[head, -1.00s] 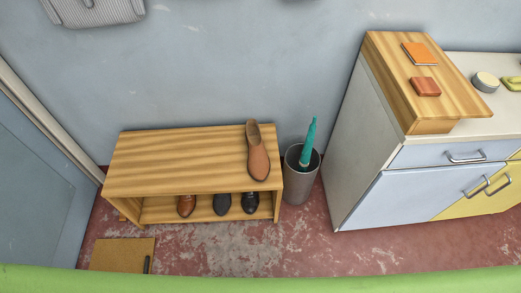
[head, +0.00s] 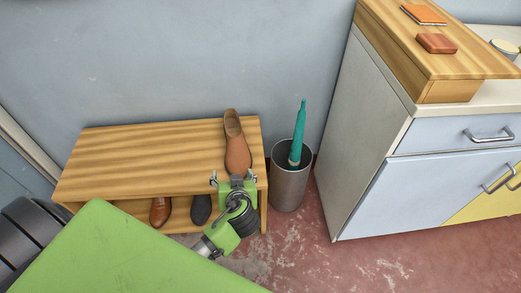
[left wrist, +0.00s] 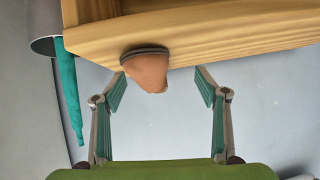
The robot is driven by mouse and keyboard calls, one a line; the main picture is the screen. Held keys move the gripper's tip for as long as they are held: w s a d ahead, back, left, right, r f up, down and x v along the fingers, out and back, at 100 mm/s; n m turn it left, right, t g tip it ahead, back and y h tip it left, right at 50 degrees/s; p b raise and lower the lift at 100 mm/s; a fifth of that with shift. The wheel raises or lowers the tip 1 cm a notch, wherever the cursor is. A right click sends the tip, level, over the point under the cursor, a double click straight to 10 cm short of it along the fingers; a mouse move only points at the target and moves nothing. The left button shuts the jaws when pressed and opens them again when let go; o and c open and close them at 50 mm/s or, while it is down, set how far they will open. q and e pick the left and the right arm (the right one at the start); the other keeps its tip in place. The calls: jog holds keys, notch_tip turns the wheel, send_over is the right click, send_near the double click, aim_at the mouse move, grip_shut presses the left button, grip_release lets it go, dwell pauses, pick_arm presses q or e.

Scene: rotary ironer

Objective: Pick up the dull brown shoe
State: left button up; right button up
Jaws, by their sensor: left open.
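The dull brown shoe (head: 236,148) lies on top of the wooden shoe bench (head: 150,155), near its right end, with its toe toward me. In the left wrist view, the shoe (left wrist: 148,72) shows between the fingertips, jutting past the bench edge. My left gripper (head: 234,181) is open and empty at the bench's front edge, just in front of the toe. In the left wrist view its two fingers (left wrist: 160,84) are spread on either side of the toe, with no clear contact. My right gripper is in neither view.
On the bench's lower shelf are a glossier brown shoe (head: 160,211) and a dark shoe (head: 201,208). A grey bin (head: 290,185) with a teal umbrella (head: 299,135) stands close right of the bench. A cabinet (head: 400,190) is farther right.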

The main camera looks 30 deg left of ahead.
pick_arm(q)
jog(key=n+t+y, duration=0.1)
jog(key=t, duration=0.1)
send_near(236, 145)
jog(key=shift+w+a+f, duration=0.1)
jog(key=shift+w+a, duration=0.1)
jog(key=b+x, duration=0.1)
jog(key=x, duration=0.7)
jog(key=shift+b, duration=0.35)
jog(key=b+x, duration=0.1)
jog(key=x, duration=0.4)
jog(key=shift+w+f, duration=0.1)
jog(key=shift+w, duration=0.3)
jog(key=c, duration=1.5)
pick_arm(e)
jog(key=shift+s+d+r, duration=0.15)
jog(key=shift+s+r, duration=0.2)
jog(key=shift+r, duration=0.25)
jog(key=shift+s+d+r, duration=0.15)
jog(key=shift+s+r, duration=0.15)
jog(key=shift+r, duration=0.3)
